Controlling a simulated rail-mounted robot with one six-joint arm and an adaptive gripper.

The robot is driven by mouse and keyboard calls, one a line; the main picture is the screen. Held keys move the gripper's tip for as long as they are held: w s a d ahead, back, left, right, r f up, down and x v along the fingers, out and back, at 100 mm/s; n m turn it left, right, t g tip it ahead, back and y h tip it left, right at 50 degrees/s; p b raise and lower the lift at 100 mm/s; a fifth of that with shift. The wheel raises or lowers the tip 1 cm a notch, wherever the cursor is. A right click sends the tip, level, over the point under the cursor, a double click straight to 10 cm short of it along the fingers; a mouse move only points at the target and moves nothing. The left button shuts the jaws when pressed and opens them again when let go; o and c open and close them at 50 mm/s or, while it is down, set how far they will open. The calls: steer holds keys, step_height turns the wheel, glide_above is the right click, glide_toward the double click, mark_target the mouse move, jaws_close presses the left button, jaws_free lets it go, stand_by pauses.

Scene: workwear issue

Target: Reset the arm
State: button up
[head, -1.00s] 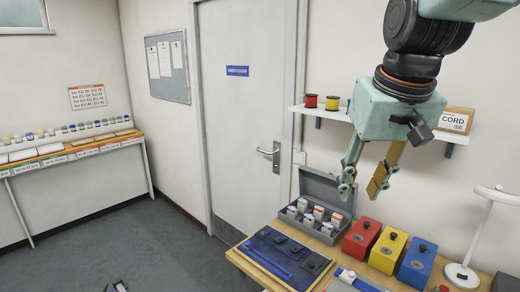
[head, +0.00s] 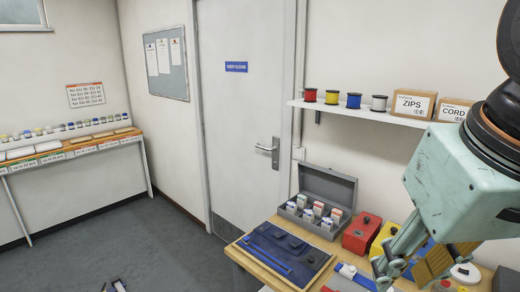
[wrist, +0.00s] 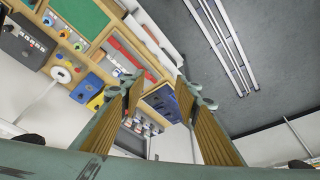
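My gripper (head: 402,270) is at the lower right of the head view, in front of the bench and low over its right part. In the wrist view my gripper (wrist: 156,95) has its two ridged finger pads wide apart with nothing between them. The bench, seen from above and turned, lies beyond the fingers. My arm hides part of the colored boxes and the lamp in the head view.
A grey open case (head: 326,192) with small boxes, a dark blue mat (head: 285,252), a red box (head: 361,234) and a yellow box (head: 385,240) are on the bench. A wall shelf (head: 345,110) carries spools and cartons. Open floor (head: 130,232) lies left.

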steer(key=s+f, duration=0.1)
steer(key=s, duration=0.2)
steer(key=s+f, duration=0.1)
steer(key=s, duration=0.1)
steer(key=shift+f, duration=0.3)
steer(key=shift+d, duration=0.15)
stand_by(1.1)
